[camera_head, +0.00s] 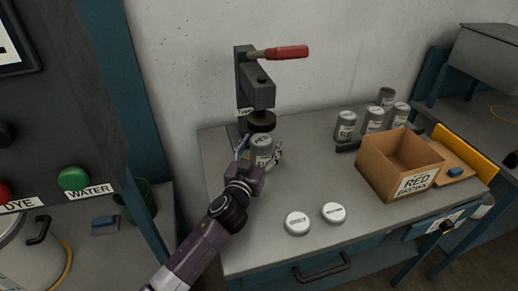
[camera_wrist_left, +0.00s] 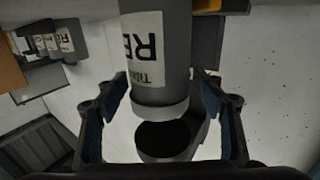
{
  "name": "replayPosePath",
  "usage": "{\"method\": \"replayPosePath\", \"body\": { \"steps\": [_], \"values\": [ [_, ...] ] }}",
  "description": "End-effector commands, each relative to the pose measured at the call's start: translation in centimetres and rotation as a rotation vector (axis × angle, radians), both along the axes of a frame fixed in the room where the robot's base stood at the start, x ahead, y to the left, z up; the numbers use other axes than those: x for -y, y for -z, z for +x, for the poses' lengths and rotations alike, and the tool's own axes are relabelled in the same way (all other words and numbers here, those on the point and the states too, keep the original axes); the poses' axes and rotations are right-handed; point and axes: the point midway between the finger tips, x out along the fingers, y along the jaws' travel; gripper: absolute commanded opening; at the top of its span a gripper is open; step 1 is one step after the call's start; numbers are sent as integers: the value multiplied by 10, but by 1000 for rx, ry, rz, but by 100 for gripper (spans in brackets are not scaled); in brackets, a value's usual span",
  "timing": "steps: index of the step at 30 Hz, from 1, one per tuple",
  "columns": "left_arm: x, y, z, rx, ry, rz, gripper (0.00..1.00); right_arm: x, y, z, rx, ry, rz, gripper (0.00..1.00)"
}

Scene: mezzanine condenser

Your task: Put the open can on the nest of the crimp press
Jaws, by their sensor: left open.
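The grey can (camera_head: 262,149) with a white label stands upright at the crimp press (camera_head: 257,92), just in front of and below its dark ram (camera_head: 261,121). My left gripper (camera_head: 260,155) is open, with one finger on each side of the can. In the left wrist view, which looks upside down, the can (camera_wrist_left: 158,50) shows between the spread fingers (camera_wrist_left: 160,115), with gaps beside it. The dark ram (camera_wrist_left: 165,138) shows beyond its rim. My right gripper is not in view.
Two white lids (camera_head: 297,223) lie on the front of the bench (camera_head: 240,240). A cardboard box (camera_head: 375,165) labelled RED BROWN stands at right, with several labelled cans (camera_head: 373,120) behind it. The press has a red handle (camera_head: 288,52). The middle of the bench is clear.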

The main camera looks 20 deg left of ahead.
Motion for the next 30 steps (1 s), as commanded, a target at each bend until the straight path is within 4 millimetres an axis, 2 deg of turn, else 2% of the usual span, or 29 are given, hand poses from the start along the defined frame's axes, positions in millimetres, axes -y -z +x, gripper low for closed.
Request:
{"method": "replayPosePath", "body": {
  "steps": [6, 8, 21, 30],
  "values": [
    [0, -18, 0, 1, 1, 1, 63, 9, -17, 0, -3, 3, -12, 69],
    [1, -11, -13, -3, 1, -3, 63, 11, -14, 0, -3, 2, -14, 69],
    [1, -11, -91, -1, 0, -2, 63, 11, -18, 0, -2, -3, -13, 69],
    [1, -12, -118, 0, 0, -1, 63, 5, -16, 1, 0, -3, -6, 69]
  ]
}}
